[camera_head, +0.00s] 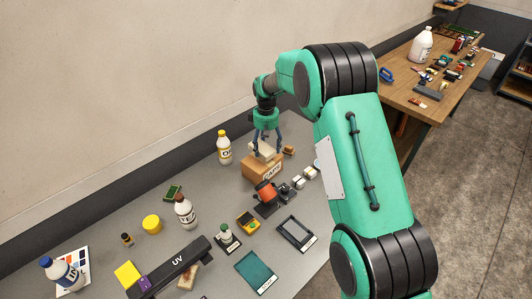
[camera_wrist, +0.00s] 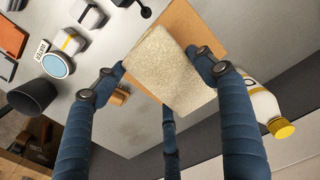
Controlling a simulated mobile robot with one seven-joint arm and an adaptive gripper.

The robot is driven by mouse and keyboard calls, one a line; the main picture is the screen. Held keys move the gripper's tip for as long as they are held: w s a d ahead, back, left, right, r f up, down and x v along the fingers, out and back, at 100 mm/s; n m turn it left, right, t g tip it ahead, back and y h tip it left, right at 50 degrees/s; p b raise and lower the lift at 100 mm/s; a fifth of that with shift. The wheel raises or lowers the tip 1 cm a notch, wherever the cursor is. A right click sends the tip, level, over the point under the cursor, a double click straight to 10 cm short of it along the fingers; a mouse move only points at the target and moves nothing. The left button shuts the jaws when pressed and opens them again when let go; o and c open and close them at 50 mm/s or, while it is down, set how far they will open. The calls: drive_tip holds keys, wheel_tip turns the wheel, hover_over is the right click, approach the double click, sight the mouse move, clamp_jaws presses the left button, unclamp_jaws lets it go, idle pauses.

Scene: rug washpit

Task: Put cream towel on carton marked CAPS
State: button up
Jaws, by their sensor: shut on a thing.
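The cream towel (camera_wrist: 168,69) is a folded, fuzzy block held between the fingers of my gripper (camera_wrist: 160,65) in the wrist view. In the head view the towel (camera_head: 264,149) shows at the fingertips of my gripper (camera_head: 266,143), over the carton marked CAPS (camera_head: 262,170). The brown carton also shows behind the towel in the wrist view (camera_wrist: 208,27). My gripper is shut on the towel, pointing down. Whether the towel's underside touches the carton top cannot be told.
A yellow-capped bottle (camera_head: 224,148) stands close left of the carton. A black-and-orange device (camera_head: 267,196) sits just in front of it. Small white blocks (camera_head: 304,178) and a small brown block (camera_head: 289,150) lie to the right. A teal sheet (camera_head: 256,270) lies near the front.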

sight(266, 152)
drive_tip(key=shift+f, duration=1.75)
drive_tip(key=shift+f, duration=0.1)
drive_tip(key=o, duration=1.2)
drive_tip(key=shift+c, duration=0.2)
wheel_tip(266, 152, up, 12)
drive_tip(key=shift+r+p, duration=0.1)
drive_tip(key=shift+p, duration=0.4)
